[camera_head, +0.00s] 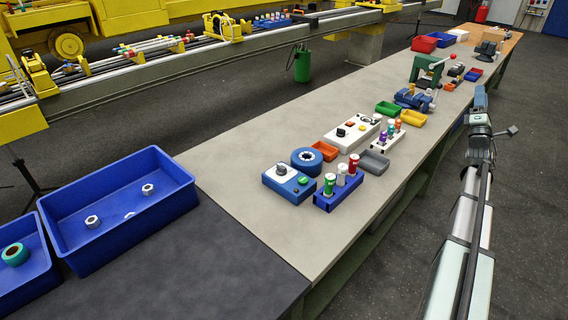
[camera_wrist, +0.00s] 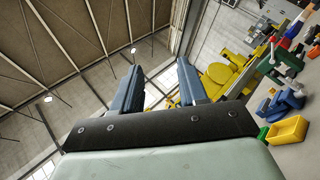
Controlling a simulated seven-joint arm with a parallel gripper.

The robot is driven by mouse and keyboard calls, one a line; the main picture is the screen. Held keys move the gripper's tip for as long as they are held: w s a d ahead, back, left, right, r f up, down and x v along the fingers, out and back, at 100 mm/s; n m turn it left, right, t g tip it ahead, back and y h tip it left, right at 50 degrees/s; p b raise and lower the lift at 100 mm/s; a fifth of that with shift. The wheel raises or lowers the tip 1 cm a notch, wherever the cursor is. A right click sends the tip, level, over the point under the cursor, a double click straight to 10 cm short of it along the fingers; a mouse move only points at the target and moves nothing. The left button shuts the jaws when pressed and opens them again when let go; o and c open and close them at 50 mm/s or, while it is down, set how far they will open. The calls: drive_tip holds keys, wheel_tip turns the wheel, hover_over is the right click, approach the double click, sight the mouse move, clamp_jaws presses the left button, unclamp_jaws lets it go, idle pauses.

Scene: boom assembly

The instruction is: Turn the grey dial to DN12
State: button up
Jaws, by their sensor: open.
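A blue box with a pale top (camera_head: 290,185) stands on the near part of the bench and carries a dark grey knob (camera_head: 281,170) and a green button (camera_head: 303,181). The knob looks like the grey dial, but its markings, including DN12, are too small to read. My gripper (camera_head: 480,92) is raised at the right, beyond the bench's right edge and well away from the box. In the wrist view my gripper (camera_wrist: 159,65) shows two blue fingers spread apart with nothing between them. The grey knob is out of the wrist view.
A blue rack (camera_head: 338,190) with capped cylinders stands close right of the box. A blue ring (camera_head: 306,161) lies behind it. A white control panel (camera_head: 352,132), a grey tray (camera_head: 374,162) and an orange tray (camera_head: 325,150) are nearby. Bare bench lies left of the box.

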drive_tip(key=w+a+r+m+g, duration=0.3)
drive_tip(key=w+a+m+g, duration=0.25)
drive_tip(key=w+a, duration=0.5)
drive_tip(key=w+a+f+m+g+y, duration=0.2)
drive_tip(key=w+a+f+g, duration=0.15)
drive_tip(key=a, duration=0.65)
drive_tip(key=w+a+f+m+g+y, duration=0.25)
drive_tip(key=w+a+f, duration=0.2)
drive_tip(key=a, duration=0.45)
drive_tip(key=m+g+y, duration=0.3)
drive_tip(key=g, duration=1)
hover_over(281, 166)
wheel_tip(281, 166, down, 6)
wheel_tip(281, 166, down, 13)
drive_tip(key=shift+w+f, duration=0.1)
drive_tip(key=shift+c, duration=0.2)
clamp_jaws()
